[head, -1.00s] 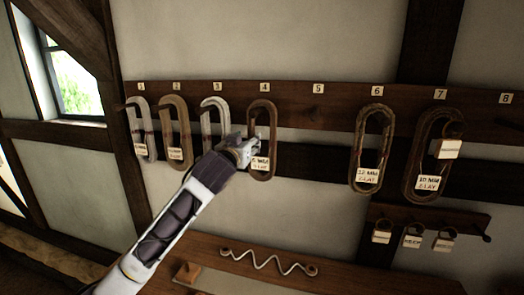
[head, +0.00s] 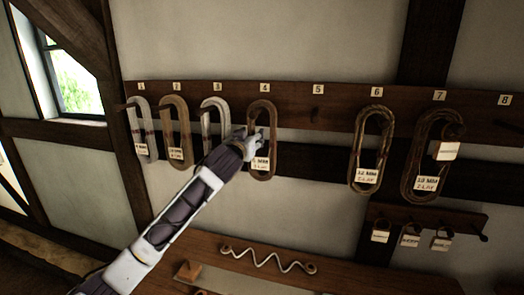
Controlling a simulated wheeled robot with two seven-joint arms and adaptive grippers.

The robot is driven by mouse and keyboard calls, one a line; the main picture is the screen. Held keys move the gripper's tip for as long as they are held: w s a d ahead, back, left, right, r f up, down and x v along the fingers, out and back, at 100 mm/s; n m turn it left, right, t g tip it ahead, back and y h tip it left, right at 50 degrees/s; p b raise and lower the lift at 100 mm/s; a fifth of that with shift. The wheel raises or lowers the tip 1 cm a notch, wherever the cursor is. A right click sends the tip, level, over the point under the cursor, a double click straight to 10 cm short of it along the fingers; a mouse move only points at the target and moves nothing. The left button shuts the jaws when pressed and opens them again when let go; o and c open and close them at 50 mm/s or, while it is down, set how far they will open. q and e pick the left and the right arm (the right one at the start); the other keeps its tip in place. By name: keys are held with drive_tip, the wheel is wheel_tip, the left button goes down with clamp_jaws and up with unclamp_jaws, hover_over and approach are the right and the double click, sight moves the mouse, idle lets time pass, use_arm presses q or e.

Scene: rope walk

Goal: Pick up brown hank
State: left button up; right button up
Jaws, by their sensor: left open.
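A brown hank (head: 263,107) hangs in a long loop under number 4 on the wall rail, with a white label (head: 261,163) at its lower part. My left gripper (head: 252,136) is open at the left side of this hank, about mid-height. It overlaps the hank's left strand in the picture; I cannot tell whether it touches. Other brownish hanks hang under number 2 (head: 176,100), number 6 (head: 358,150) and number 7 (head: 411,165). My right gripper is not in view.
Pale hanks hang close by under number 1 (head: 134,125) and number 3 (head: 206,128). Peg 5 (head: 317,116) is bare, leaving free room right of hank 4. A small rack with tags (head: 430,215) is at lower right. A bench (head: 350,283) with a wavy rope piece (head: 265,260) stands below.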

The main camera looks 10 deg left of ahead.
sight(249, 128)
use_arm(q)
drive_tip(key=shift+c, duration=1.1)
clamp_jaws()
drive_tip(key=shift+r, duration=1.65)
drive_tip(key=shift+s+r+b, duration=0.1)
drive_tip(key=shift+s+b, duration=0.1)
drive_tip(key=shift+b, duration=0.1)
drive_tip(key=shift+s, duration=0.65)
drive_tip(key=s+b, duration=0.2)
drive_tip(key=s, duration=1.4)
drive_tip(key=shift+s+a+b, duration=0.15)
drive_tip(key=shift+s+b, duration=0.05)
drive_tip(key=shift+b, duration=0.1)
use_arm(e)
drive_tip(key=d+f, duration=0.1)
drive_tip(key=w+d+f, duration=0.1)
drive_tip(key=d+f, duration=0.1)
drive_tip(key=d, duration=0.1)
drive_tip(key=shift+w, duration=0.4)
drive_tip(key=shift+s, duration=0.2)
